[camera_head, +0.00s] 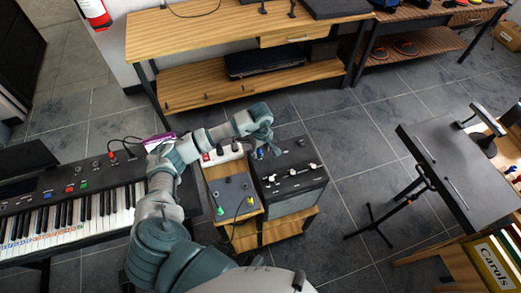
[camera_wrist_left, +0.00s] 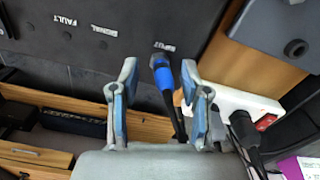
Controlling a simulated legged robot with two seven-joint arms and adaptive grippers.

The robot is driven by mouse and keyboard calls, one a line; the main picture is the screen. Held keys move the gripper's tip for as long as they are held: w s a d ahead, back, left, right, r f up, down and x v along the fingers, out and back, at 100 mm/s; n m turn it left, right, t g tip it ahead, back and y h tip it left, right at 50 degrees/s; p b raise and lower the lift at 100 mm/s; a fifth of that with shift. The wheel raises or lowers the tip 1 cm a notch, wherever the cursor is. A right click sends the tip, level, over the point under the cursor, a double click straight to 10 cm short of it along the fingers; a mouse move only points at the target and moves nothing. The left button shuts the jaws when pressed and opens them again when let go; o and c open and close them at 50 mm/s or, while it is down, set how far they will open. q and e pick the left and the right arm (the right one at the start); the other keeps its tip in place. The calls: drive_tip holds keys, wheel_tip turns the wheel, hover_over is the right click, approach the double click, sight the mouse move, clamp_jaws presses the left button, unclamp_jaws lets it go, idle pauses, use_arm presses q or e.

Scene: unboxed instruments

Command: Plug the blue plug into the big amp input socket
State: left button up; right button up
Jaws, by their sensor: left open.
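The blue plug (camera_wrist_left: 165,77) is in the left wrist view, with its black front end at the amp panel (camera_wrist_left: 95,28) beside the INPUT label (camera_wrist_left: 165,47). It appears seated in the big amp input socket, which the plug hides. Its dark cable runs down behind my gripper. My left gripper (camera_wrist_left: 160,68) is open, with one finger on each side of the plug and a gap to each. In the head view, my left gripper (camera_head: 268,138) is at the far edge of the black amp (camera_head: 292,206). My right gripper is not in view.
A white power strip (camera_head: 222,154) lies left of the amp, close to my gripper. A grey box (camera_head: 232,190) with green and yellow plugs sits on the wooden stand. A keyboard (camera_head: 75,213) is at the left.

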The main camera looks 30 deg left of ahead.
use_arm(q)
wheel_tip(320, 180, up, 12)
drive_tip(key=shift+f, duration=0.25)
